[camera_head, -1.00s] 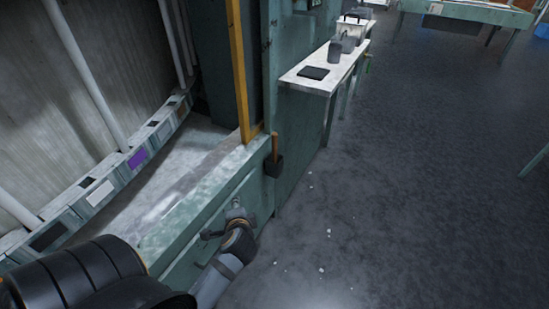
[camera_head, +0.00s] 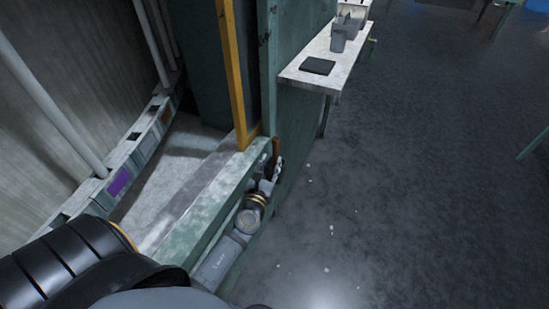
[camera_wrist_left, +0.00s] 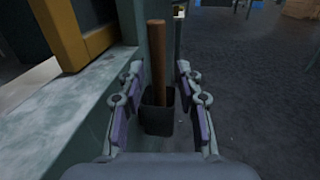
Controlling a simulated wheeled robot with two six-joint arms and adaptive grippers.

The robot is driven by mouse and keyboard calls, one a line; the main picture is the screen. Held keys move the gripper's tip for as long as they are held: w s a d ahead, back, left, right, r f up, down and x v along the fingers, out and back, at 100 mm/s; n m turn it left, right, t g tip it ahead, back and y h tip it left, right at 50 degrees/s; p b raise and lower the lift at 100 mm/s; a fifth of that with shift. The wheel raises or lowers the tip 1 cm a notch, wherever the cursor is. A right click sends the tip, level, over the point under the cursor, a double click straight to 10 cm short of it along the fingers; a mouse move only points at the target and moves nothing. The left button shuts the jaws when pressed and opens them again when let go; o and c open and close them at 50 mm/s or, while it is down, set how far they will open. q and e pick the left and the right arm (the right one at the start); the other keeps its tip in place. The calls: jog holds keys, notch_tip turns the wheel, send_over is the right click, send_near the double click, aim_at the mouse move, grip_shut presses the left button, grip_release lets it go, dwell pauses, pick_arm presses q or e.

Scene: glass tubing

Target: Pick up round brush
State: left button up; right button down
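The round brush has a brown wooden handle and a dark bristle block. It hangs upright against the green side of the cabinet. In the head view only part of its handle (camera_head: 276,147) shows behind my left gripper (camera_head: 268,170). In the left wrist view the brush handle (camera_wrist_left: 157,62) rises from the dark block, which sits between the two open fingers of my left gripper (camera_wrist_left: 160,105). A gap shows on the fingers' sides, and I cannot tell whether either touches it. My right gripper is not in view.
The cabinet's pale ledge (camera_head: 185,235) and yellow post (camera_head: 234,75) stand close on the left of my left gripper. A white shelf (camera_head: 335,60) with a black pad (camera_head: 318,66) and grey containers lies beyond. The dark floor (camera_head: 420,180) on the right is open.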

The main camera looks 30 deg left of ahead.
aim_at(275, 151)
pick_arm(q)
jog(key=x, duration=0.2)
jog(key=shift+w+a+f, duration=0.15)
jog(key=shift+w+a, duration=0.1)
jog(key=shift+w, duration=0.15)
jog(key=x, duration=0.5)
jog(key=shift+c, duration=0.4)
grip_shut()
